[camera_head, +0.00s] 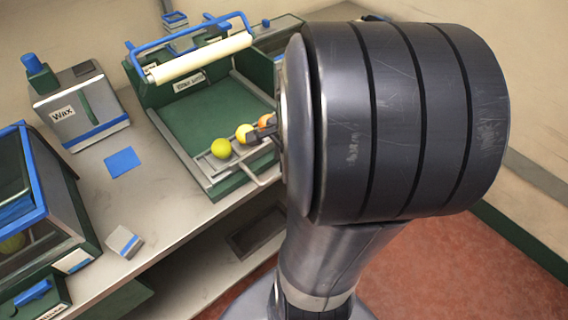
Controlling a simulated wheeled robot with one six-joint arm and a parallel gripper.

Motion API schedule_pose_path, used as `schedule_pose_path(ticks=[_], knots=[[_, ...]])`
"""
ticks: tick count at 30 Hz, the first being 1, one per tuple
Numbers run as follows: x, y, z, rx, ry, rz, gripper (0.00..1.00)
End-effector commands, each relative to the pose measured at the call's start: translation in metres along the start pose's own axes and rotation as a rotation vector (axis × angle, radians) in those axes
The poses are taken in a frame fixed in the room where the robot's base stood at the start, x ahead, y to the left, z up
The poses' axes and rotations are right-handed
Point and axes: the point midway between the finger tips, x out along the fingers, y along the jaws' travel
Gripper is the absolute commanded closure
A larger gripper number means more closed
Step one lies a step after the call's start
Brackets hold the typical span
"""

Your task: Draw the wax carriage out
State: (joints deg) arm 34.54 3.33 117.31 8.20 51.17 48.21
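A green station (148,92) with a blue frame and a cream roller (200,58) stands on the bench. At its front edge a grey metal carriage (206,160) carries a yellow-green fruit (221,148), a yellow fruit (243,133) and an orange fruit (265,121). A grey bar handle (262,182) sticks out at its front. The station's label is too small to read, so I cannot tell if this is the wax carriage. My gripper (264,134) shows only as dark finger parts by the yellow and orange fruits; my arm hides the rest, including any contact.
A grey box labelled "Wax" (62,113) stands left of the station. A blue square (122,162) and a small white-blue block (124,242) lie on the bench (165,205). A blue-framed green case (35,215) stands at the left edge. An open shelf is below.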

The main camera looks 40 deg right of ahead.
Motion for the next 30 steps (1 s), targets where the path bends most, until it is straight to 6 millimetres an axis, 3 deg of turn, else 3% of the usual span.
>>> schedule_pose_path(ticks=[6, 12, 24, 30], knots=[[-0.043, 0.0, 0.0, 0.0, 0.003, -0.002, 0.66], [-0.059, 0.001, 0.0, 0.0, 0.001, 0.001, 0.66], [-0.059, 0.001, 0.0, 0.0, -0.001, 0.003, 0.66], [-0.039, 0.001, 0.001, -0.001, -0.004, 0.005, 0.66]])
